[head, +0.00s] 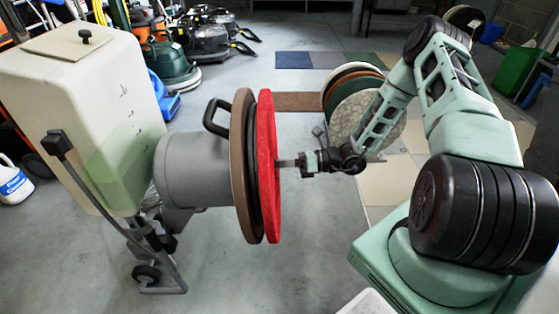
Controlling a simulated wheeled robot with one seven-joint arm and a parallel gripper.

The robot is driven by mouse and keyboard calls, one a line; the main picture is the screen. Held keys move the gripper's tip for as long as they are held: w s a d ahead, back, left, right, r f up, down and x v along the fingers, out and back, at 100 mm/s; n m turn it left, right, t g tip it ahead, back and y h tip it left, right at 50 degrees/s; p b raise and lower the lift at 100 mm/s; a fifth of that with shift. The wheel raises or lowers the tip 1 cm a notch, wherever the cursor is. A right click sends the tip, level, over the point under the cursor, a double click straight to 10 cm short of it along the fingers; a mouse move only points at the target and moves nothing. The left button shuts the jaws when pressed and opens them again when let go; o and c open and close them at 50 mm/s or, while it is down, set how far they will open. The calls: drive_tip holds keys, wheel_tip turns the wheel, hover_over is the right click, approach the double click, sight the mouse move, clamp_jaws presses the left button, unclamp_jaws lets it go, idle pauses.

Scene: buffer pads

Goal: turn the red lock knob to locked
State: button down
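A floor machine with a cream tank (95,110) and a grey motor housing (190,170) is tipped so its round head faces right. A brown disc (241,120), a black layer and a red pad (267,200) stand upright on the head, seen nearly edge-on. My gripper (282,163) points left at the middle of the red pad's right face, its tips at or very near it. I cannot make out the red lock knob; the pad's face is turned away and the gripper covers its centre. Whether the fingers are open or shut does not show.
Several round pads (368,115) stand upright behind my arm. Other floor machines (170,65) and a blue item (163,95) are at the back left. A white jug (14,183) is at the left edge. The floor in front (250,275) is clear.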

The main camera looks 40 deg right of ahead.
drive_tip(key=shift+m+p, duration=2.5)
drive_tip(key=shift+m, duration=0.9)
drive_tip(key=m+p, duration=0.2)
drive_tip(key=m, duration=0.2)
drive_tip(key=shift+m, duration=0.3)
drive_tip(key=c, duration=1.6)
unclamp_jaws()
